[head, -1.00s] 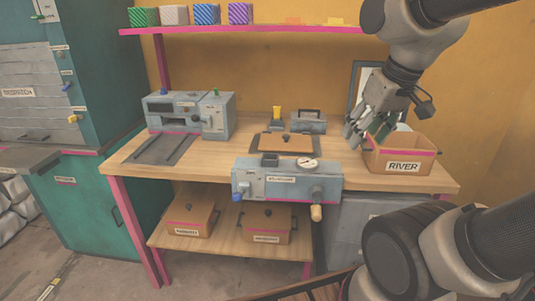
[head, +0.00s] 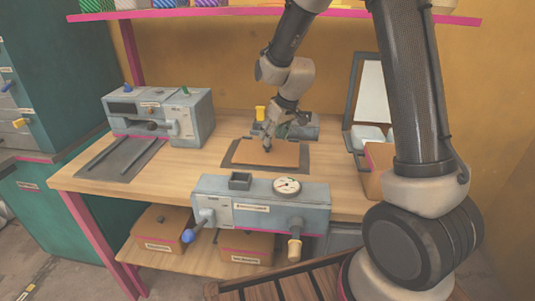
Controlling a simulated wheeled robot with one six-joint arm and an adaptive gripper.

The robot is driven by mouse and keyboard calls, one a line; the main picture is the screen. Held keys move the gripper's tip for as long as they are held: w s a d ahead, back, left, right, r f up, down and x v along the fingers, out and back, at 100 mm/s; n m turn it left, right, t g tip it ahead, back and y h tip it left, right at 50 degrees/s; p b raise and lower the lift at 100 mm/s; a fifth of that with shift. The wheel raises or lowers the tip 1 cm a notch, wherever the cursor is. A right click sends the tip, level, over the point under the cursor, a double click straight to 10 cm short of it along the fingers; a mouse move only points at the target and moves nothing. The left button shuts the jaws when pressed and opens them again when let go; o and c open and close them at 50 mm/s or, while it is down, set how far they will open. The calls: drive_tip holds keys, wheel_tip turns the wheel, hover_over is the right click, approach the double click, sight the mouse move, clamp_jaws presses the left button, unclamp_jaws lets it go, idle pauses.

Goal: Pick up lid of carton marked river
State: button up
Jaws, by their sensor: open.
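A flat brown lid (head: 255,156) lies on a dark mat (head: 232,160) in the middle of the workbench. White items (head: 368,133) show beside and behind the carton.
A grey machine with a dial (head: 287,185) stands at the bench front. Another grey machine (head: 158,118) stands at left beside a dark plate (head: 118,160). Lidded cartons (head: 160,228) sit on the lower shelf. A pink-edged shelf (head: 230,12) runs above. Bare wood (head: 190,168) shows left of the mat.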

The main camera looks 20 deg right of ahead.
sight(267, 150)
drive_tip(key=x, duration=0.5)
drive_tip(key=shift+a+r, duration=0.1)
drive_tip(key=shift+a, duration=0.2)
drive_tip(key=c, duration=1.1)
